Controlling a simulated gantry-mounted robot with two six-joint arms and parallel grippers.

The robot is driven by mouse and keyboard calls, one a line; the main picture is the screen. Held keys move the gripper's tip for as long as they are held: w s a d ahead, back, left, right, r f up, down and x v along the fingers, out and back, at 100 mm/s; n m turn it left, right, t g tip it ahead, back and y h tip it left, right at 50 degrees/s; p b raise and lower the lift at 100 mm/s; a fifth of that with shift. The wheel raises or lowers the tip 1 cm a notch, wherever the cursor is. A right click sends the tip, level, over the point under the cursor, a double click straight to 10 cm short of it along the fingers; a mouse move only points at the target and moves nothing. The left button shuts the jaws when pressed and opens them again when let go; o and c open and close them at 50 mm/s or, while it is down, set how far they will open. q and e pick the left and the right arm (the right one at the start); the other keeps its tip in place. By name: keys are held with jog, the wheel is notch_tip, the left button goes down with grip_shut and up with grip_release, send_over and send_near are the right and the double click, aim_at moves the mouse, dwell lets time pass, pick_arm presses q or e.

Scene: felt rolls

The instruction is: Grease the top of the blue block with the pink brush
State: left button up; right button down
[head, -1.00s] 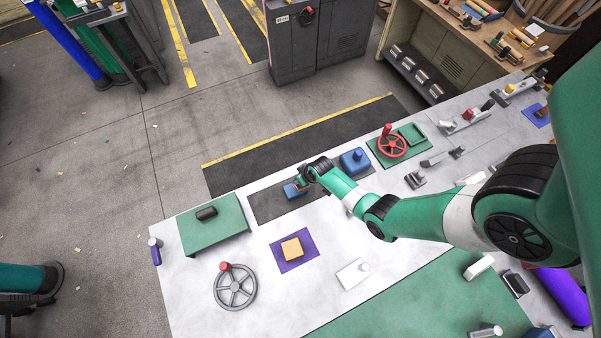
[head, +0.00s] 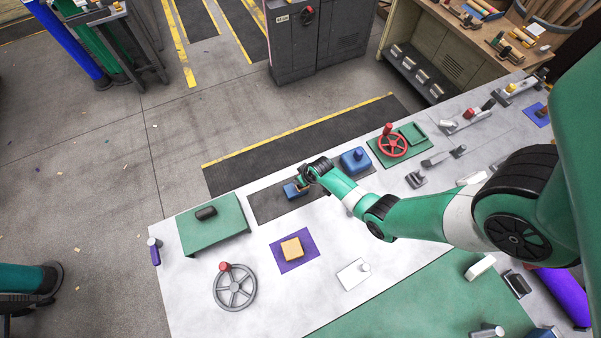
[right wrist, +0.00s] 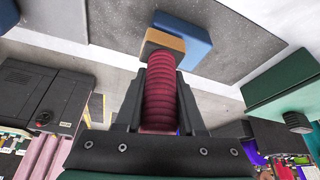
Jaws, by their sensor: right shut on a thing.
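The small blue block (head: 291,192) lies on a dark grey mat (head: 265,205) at the table's far edge. My right gripper (head: 304,178) is right over its right end. In the right wrist view, which is upside down, my right gripper (right wrist: 160,95) is shut on the ribbed pink handle of the brush (right wrist: 160,110). The brush's tan head (right wrist: 162,42) overlaps the blue block (right wrist: 192,34). I cannot tell whether they touch. In the head view the handle is mostly hidden by the gripper. My left gripper is out of view.
A larger blue block with a knob (head: 355,161) stands right of my right gripper. A green stand with a black handle (head: 213,226) is to the left. A yellow block (head: 292,249) on a purple mat and a grey handwheel (head: 235,288) lie nearer.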

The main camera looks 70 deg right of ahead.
jog(key=shift+f, duration=0.2)
jog(key=shift+w+a+r+b, duration=0.1)
jog(key=shift+w+a+b, duration=0.4)
jog(key=shift+w+a, duration=1.3)
jog(key=shift+d, duration=0.1)
jog(key=shift+s+d+p, duration=0.4)
jog(key=shift+s+d, duration=1.3)
jog(key=shift+s, duration=0.1)
jog(key=shift+w+a+b, duration=0.35)
jog(key=shift+w+a, duration=1.35)
jog(key=shift+w, duration=0.15)
